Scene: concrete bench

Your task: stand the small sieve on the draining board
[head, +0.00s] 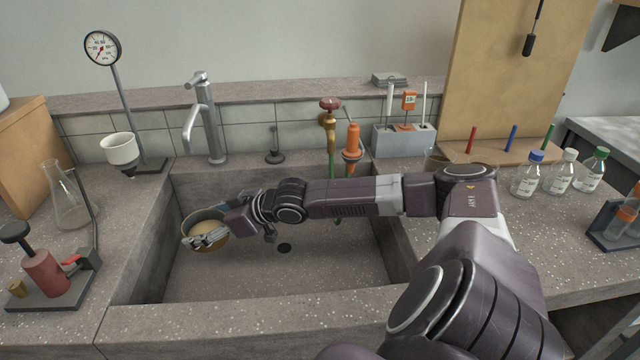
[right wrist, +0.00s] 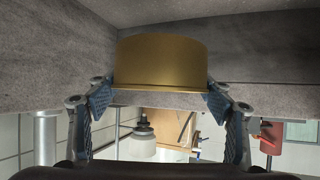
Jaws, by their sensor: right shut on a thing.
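The small sieve (head: 207,232) is a round, brass-coloured pan, seen over the left part of the sink basin in the head view. My right gripper (head: 213,228) is shut on it, reaching in from the right. The right wrist view shows the sieve's brass side (right wrist: 162,62) between the two fingers (right wrist: 157,101). I cannot tell whether the sieve touches the basin. No separate draining board is clearly marked. The speckled stone top right of the sink (head: 455,240) may be it. My left gripper is not in view.
A flask (head: 65,205) and a red device (head: 45,272) stand on the left.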

